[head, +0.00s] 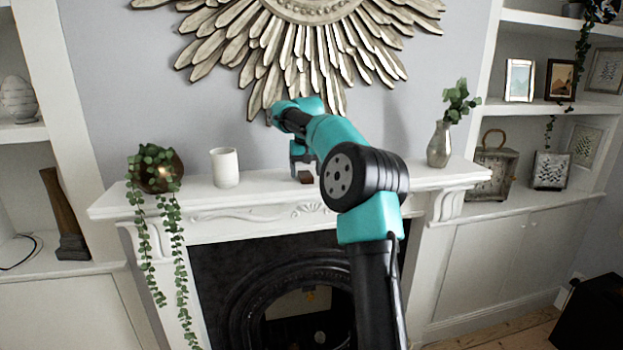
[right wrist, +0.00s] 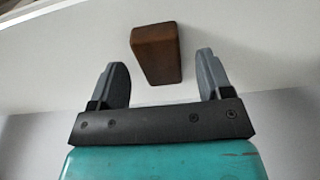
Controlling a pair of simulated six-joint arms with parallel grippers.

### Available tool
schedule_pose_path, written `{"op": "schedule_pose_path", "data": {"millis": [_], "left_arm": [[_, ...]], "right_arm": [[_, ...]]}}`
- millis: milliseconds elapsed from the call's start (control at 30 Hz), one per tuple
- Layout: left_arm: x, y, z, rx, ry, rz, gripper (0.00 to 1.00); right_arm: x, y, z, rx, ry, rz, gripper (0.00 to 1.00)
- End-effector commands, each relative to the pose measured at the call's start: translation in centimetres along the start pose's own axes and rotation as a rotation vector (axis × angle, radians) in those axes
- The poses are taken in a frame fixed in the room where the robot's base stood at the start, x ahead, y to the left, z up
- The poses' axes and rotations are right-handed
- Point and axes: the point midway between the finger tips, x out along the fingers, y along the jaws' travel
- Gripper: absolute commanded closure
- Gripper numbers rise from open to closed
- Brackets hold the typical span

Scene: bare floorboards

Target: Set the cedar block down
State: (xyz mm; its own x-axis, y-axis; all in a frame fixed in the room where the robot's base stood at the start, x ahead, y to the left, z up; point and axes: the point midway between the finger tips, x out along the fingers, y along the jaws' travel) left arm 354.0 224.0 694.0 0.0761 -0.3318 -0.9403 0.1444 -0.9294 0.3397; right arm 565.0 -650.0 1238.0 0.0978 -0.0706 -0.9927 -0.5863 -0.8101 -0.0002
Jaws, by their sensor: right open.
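The cedar block (head: 305,177) is a small reddish-brown piece resting on the white mantel shelf (head: 260,197), near its middle. In the right wrist view the block (right wrist: 157,54) lies at and just beyond the fingertips, with a gap to the finger on each side. My right gripper (head: 300,162) points down over the shelf at the block, open, its grey fingers apart in the wrist view (right wrist: 162,62). My arm hides part of the shelf to the right of the block. My left gripper is in neither view.
A white cup (head: 225,167) and a trailing plant in a brass pot (head: 158,172) stand left on the shelf. A silver vase (head: 440,145) with leaves stands right. A sunburst mirror frame (head: 250,45) hangs close above. Shelf between cup and block is clear.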

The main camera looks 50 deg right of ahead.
Motion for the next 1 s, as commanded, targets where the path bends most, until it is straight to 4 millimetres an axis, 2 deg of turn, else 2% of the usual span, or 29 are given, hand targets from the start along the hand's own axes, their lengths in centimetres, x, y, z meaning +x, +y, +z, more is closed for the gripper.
{"op": "schedule_pose_path", "data": {"millis": [133,567,1000], "left_arm": [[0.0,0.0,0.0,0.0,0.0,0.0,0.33],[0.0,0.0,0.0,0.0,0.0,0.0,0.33],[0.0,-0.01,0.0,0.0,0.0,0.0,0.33]], "right_arm": [[0.98,-0.48,-0.08,-0.006,0.0,-0.001,0.28],[0.99,-0.48,-0.09,-0.006,0.0,-0.001,0.28],[0.99,-0.47,-0.09,-0.006,0.0,-0.001,0.68]]}}
